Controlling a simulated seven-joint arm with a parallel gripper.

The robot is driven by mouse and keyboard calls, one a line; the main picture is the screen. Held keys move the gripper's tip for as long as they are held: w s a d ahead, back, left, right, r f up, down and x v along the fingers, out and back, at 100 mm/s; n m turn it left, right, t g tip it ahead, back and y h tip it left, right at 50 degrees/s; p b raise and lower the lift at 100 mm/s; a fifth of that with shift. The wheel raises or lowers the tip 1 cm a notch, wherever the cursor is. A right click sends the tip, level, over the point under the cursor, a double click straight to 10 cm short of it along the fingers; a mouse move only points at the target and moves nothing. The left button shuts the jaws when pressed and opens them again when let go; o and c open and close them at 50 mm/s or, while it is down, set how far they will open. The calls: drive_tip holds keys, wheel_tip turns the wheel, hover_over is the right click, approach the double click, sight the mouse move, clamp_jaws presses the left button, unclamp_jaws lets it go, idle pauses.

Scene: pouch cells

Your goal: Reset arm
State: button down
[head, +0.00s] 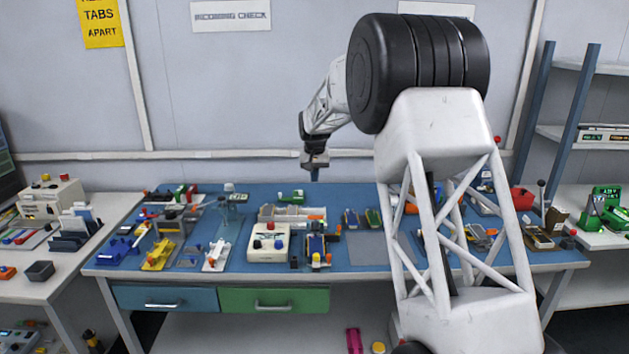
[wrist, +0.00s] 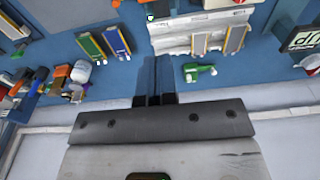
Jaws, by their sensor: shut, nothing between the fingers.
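My white arm rises at the right of the head view and bends left at a large black joint. My gripper (head: 315,174) hangs above the back edge of the blue bench top (head: 360,285), pointing down and clear of it. In the wrist view my gripper (wrist: 154,80) shows its two dark fingers side by side, shut with nothing between them. No object is touched by the fingers in either view. The arm hides part of the bench's right side in the head view.
A cream box with knobs (head: 269,243) stands mid-bench among several small fixtures. A green part (wrist: 200,71) lies near the fingers in the wrist picture. Side tables (head: 60,285) flank the bench, and a blue-post shelf (head: 580,105) stands at right. The air around the gripper is free.

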idle(0.3)
drive_tip(key=s+d+r, duration=0.4)
drive_tip(key=s, duration=0.6)
drive_tip(key=s+d+r, duration=0.3)
drive_tip(key=s+r, duration=0.2)
drive_tip(key=s, duration=0.6)
drive_tip(key=s+d+r, duration=0.4)
drive_tip(key=s, duration=0.6)
drive_tip(key=s+d+f, duration=0.2)
drive_tip(key=s, duration=1)
drive_tip(key=s+d+f+t, duration=0.1)
drive_tip(key=s+f, duration=0.2)
drive_tip(key=s, duration=0.9)
drive_tip(key=s+d+f, duration=0.2)
drive_tip(key=s+f, duration=0.1)
drive_tip(key=s, duration=0.9)
drive_tip(key=shift+s+d+t, duration=0.15)
drive_tip(key=shift+d+t, duration=0.15)
drive_tip(key=shift+d, duration=0.05)
